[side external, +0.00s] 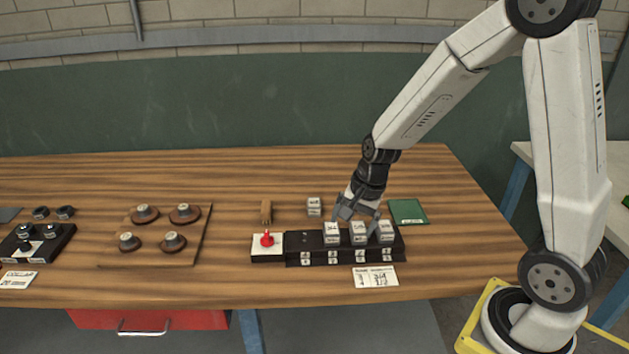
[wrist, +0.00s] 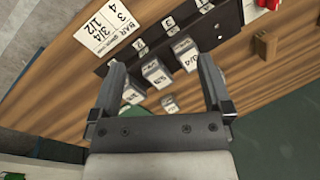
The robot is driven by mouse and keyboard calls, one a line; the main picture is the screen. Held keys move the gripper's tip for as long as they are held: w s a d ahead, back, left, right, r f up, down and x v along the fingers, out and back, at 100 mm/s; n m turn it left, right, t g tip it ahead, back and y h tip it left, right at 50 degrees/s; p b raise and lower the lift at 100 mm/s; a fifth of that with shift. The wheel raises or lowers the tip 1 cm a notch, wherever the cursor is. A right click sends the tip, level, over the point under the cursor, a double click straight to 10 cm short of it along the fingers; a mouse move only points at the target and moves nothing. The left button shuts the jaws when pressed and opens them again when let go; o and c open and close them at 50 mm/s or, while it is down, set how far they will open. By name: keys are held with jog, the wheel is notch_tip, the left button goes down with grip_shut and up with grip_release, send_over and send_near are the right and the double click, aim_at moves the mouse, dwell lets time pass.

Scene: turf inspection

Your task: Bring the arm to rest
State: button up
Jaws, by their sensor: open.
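My gripper (side external: 357,208) is at the lower end of my arm, just above and behind a black rack (side external: 320,258). Its fingers are apart and nothing is gripped. Three pale labelled blocks, left (side external: 332,233), middle (side external: 358,233) and right (side external: 385,231), stand on the rack. In the wrist view my gripper (wrist: 162,65) has its two fingers spread, with the middle block (wrist: 157,73) between them in the picture. I cannot tell the gap between fingers and blocks. Another pale block (side external: 314,206) stands on the table behind the rack.
A red button (side external: 267,240) sits at the rack's left end, with a brown wooden piece (side external: 266,211) behind it. A green pad (side external: 408,211) and a printed card (side external: 375,277) lie nearby. A wooden board (side external: 160,255) with several round pieces is at left. The table's right end is clear.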

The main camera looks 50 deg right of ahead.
jog(key=s+a+r+n+h, duration=0.1)
jog(key=s+a+n, duration=0.3)
jog(key=n, duration=1)
jog(key=shift+s+a+r, duration=0.15)
jog(key=shift+s+r, duration=0.3)
jog(key=shift+s, duration=1.4)
